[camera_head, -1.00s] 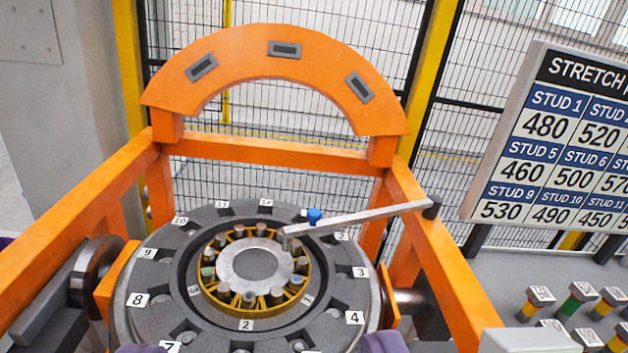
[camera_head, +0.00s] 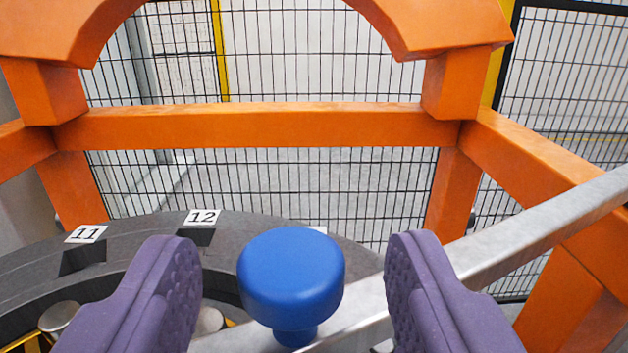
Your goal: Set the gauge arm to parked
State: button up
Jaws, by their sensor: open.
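The gauge arm (camera_head: 540,228) is a grey metal bar that runs from the lower middle up to the right edge, across the wheel ring. A blue knob (camera_head: 291,274) with a rounded top stands on the bar. My gripper (camera_head: 295,270) is open, with one purple finger on each side of the knob. Gaps show between the knob and both fingers. The bar's inner end and its outer end are out of view or hidden.
The dark ring (camera_head: 140,238) with number plates 11 and 12 lies at the left. An orange gantry frame (camera_head: 260,127) stands behind, with side rails at left and right. A black mesh fence (camera_head: 300,185) is beyond it.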

aim_at(292, 229)
jog(key=shift+w+a+b, duration=0.1)
jog(key=shift+w+b, duration=0.2)
jog(key=shift+w, duration=2.1)
grip_shut()
